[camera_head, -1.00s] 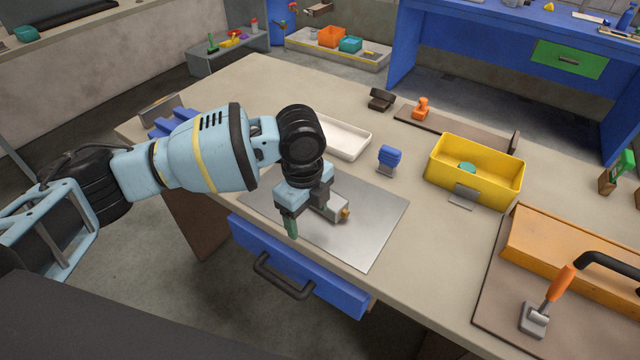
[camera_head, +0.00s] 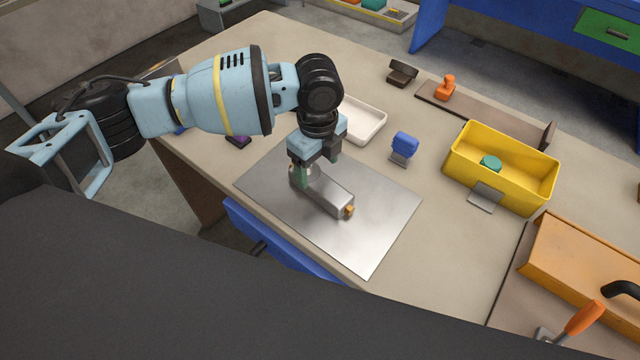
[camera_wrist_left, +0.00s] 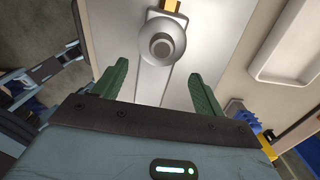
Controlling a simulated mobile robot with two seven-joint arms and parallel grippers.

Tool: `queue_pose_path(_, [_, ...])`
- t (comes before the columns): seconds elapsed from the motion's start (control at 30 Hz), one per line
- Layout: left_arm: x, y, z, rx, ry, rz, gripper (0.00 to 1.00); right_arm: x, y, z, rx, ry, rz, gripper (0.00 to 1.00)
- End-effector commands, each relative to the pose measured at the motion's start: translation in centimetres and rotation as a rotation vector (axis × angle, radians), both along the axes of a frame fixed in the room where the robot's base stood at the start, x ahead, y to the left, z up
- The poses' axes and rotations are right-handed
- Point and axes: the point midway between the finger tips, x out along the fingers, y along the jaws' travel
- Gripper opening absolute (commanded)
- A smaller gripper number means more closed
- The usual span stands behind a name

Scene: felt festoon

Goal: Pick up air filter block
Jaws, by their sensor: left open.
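The air filter block (camera_head: 330,196) is a grey, elongated block with a round knob and a brass fitting at one end. It lies on the metal sheet (camera_head: 385,222) on the table. In the left wrist view, its round knob (camera_wrist_left: 162,42) is just beyond the fingers. My left gripper (camera_head: 301,176) is over the block's rear-left end and hides part of it. Its green fingers (camera_wrist_left: 160,85) are open, one on each side of the block's line in the wrist view. I cannot tell whether they touch it. My right gripper is not in view.
A white tray (camera_head: 372,132) stands behind the sheet. A blue object on a small stand (camera_head: 404,144) is to its right. A yellow bin (camera_head: 540,196) holds a teal item (camera_head: 490,163). An orange tray (camera_head: 570,262) is at the right. The sheet's right part is clear.

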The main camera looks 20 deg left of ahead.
Motion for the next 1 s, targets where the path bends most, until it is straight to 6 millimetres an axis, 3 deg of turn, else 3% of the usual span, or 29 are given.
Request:
queue_pose_path(0.17, [-0.1, -0.1, -0.5, -0.001, -0.002, -0.001, 0.71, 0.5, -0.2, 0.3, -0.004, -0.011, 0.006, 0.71])
queue_pose_path(0.5, [-0.8, -0.6, -4.7, 0.0, -0.001, 0.001, 0.71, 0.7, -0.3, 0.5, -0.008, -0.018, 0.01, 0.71])
queue_pose_path(0.8, [-0.8, -0.5, -5.1, -0.001, -0.003, 0.0, 0.71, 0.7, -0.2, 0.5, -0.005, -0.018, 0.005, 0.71])
queue_pose_path(1.0, [-0.8, -0.5, -5.1, -0.001, -0.003, 0.0, 0.46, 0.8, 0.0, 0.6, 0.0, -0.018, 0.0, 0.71])
